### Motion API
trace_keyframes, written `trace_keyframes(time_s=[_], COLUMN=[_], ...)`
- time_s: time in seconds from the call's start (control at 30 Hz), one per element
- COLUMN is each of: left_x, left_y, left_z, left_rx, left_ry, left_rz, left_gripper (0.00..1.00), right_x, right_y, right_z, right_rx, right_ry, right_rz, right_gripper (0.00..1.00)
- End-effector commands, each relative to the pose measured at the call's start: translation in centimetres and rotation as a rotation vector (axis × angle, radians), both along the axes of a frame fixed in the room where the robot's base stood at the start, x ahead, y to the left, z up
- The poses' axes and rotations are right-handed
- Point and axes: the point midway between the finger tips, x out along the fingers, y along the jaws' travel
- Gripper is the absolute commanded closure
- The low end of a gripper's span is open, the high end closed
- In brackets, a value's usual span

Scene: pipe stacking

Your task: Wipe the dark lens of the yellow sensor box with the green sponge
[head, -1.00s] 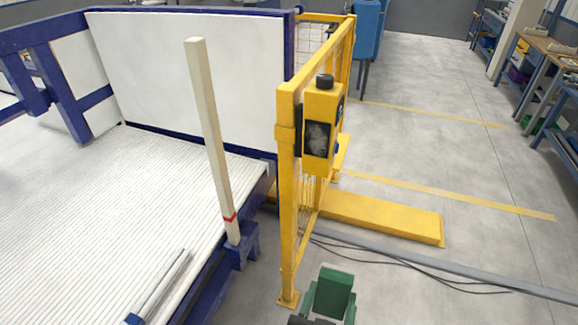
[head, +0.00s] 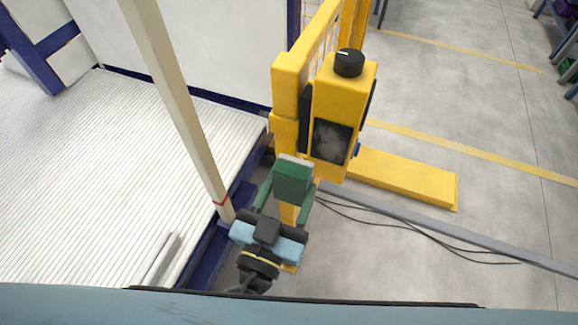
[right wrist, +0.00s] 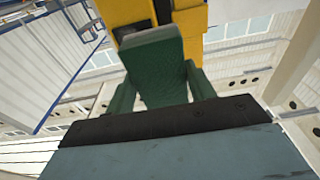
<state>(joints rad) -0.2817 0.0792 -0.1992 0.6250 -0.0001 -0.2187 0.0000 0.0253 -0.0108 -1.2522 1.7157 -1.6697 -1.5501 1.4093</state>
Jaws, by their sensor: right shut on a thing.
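The yellow sensor box (head: 343,98) is mounted on the yellow fence post, with a black knob on top. Its dark lens (head: 331,141) faces me and carries a pale grey smudge. My right gripper (head: 288,192) is shut on the green sponge (head: 293,180), which has a light strip along its top edge. The sponge is just below and left of the lens in the head view; I cannot tell whether it touches the box. In the right wrist view the sponge (right wrist: 155,65) fills the middle, between the green fingers, with yellow parts behind it. My left gripper is not in view.
The yellow fence post (head: 287,90) stands left of the box. A pale upright post (head: 175,95) stands further left, by the bed of white pipes (head: 110,190). Dark cables (head: 400,225) lie on the floor at right. The floor there is otherwise largely open.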

Motion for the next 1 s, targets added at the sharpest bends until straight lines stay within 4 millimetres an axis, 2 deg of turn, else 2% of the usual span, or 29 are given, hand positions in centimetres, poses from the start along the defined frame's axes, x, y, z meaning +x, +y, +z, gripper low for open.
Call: trace_keyframes(time_s=[0.1,0.27,0.43,0.6,0.7,1.0], left_x=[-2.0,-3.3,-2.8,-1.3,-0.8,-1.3], left_y=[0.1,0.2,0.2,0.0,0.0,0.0], left_z=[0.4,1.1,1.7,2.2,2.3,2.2], left_rx=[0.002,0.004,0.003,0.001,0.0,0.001], left_ry=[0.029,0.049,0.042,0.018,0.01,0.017], left_rz=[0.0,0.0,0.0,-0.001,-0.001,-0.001], left_gripper=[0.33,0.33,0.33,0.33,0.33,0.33], right_x=[0.9,2.5,4.1,5.2,5.4,5.5], right_y=[-0.3,-0.8,-1.3,-1.7,-1.8,-1.8], right_z=[0.2,0.3,0.2,0.1,0.0,0.0], right_rx=[-0.002,-0.003,-0.003,-0.002,-0.001,-0.001], right_ry=[-0.003,-0.002,-0.001,0.0,0.0,0.0], right_rz=[0.0,-0.001,0.0,-0.001,-0.001,-0.001], right_gripper=[0.64,0.64,0.64,0.64,0.64,0.64])
